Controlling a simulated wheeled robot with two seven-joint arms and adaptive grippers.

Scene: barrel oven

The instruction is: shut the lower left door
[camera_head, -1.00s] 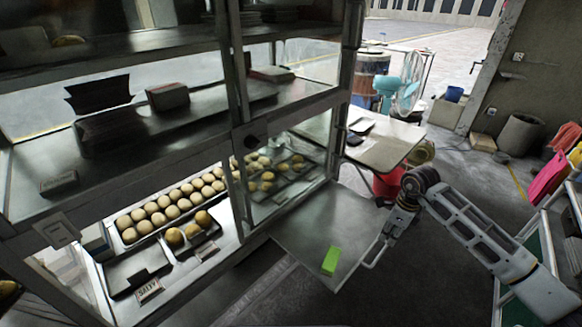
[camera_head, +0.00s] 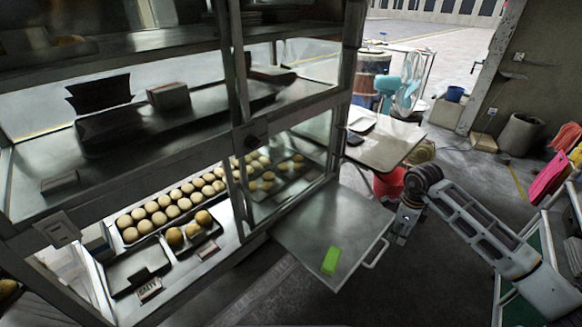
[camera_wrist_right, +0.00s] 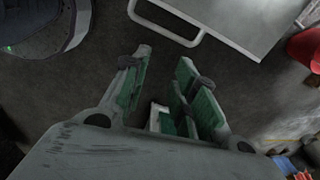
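A flat grey door panel (camera_head: 300,228) stands open, sticking out from the lower part of the cabinet. A metal bar handle (camera_head: 376,254) is on its outer edge. The frames do not show for certain which door the task calls lower left. My right gripper (camera_head: 401,238) is just right of the handle, apart from it. In the right wrist view my right gripper (camera_wrist_right: 162,62) is open, its green-padded fingers spread with nothing between them. The handle (camera_wrist_right: 168,32) and panel (camera_wrist_right: 245,18) lie beyond the fingertips. My left gripper is not in view.
The glass-fronted cabinet holds a tray of buns (camera_head: 170,206). A side table (camera_head: 388,145) and a red bucket (camera_head: 390,184) stand behind the panel. Floor shows between the panel and the right-hand rack.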

